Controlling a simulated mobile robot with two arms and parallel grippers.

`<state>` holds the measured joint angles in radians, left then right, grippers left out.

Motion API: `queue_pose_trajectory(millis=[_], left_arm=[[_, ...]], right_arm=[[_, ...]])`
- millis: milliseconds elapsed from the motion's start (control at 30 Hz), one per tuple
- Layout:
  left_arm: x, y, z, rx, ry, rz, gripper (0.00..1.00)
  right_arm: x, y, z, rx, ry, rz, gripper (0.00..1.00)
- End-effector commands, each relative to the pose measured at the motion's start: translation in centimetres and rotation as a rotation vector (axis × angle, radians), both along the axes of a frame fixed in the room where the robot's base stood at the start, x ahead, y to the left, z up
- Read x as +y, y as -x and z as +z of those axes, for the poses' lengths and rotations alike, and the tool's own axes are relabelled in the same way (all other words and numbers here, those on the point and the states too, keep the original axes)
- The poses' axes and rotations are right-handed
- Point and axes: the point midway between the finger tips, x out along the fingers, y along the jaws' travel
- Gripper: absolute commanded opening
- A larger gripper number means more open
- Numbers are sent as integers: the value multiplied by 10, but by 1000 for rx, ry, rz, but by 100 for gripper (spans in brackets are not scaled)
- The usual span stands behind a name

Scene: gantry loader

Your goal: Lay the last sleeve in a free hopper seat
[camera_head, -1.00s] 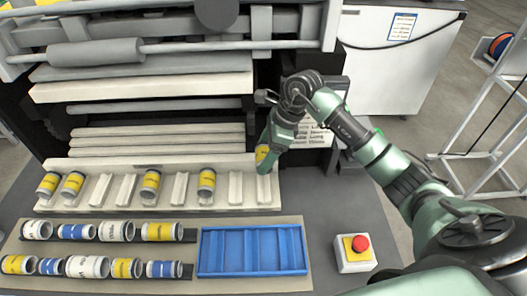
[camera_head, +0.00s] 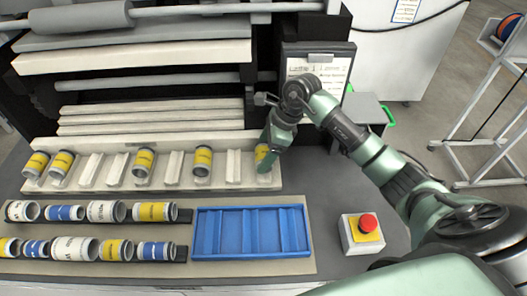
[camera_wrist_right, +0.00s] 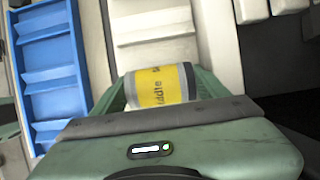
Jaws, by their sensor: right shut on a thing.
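The cream hopper (camera_head: 103,187) is a row of seats across the middle of the head view. Yellow sleeves with grey ends lie in several seats: two at the far left (camera_head: 35,163) (camera_head: 61,163), one near the middle (camera_head: 143,163), one further right (camera_head: 202,160). Bare seats show between them. My right gripper (camera_head: 266,163) is at the rightmost seat, shut on a yellow sleeve (camera_wrist_right: 160,87) with dark lettering. The sleeve lies crosswise between the fingers, in or just above that seat; I cannot tell whether it touches. My left gripper is out of view.
An empty blue tray (camera_head: 252,205) lies in front of the hopper. Two dark racks of mixed sleeves stand left of it (camera_head: 103,211) (camera_head: 75,248). A red stop button (camera_head: 368,222) is at right. A label display (camera_head: 318,68) stands behind my gripper.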

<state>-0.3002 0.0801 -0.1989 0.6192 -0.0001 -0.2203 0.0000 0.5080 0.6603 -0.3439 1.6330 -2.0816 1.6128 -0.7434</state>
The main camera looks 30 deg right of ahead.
Motion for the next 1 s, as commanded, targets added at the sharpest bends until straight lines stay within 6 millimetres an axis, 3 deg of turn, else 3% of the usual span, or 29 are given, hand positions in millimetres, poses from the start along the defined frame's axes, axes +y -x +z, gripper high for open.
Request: queue_pose_trajectory(millis=[333, 367, 433, 800, 1000], left_arm=[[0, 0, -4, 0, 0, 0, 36], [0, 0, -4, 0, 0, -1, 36], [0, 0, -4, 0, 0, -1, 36], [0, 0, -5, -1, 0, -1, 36], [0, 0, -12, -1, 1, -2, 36]], right_arm=[[0, -1, -2, -3, -2, 0, 14], [0, -1, -2, -3, -2, 0, 83], [0, -1, -3, -3, -1, 0, 100], [0, -1, -2, -2, 1, -1, 100], [-1, -2, 25, -8, 3, 0, 100]])
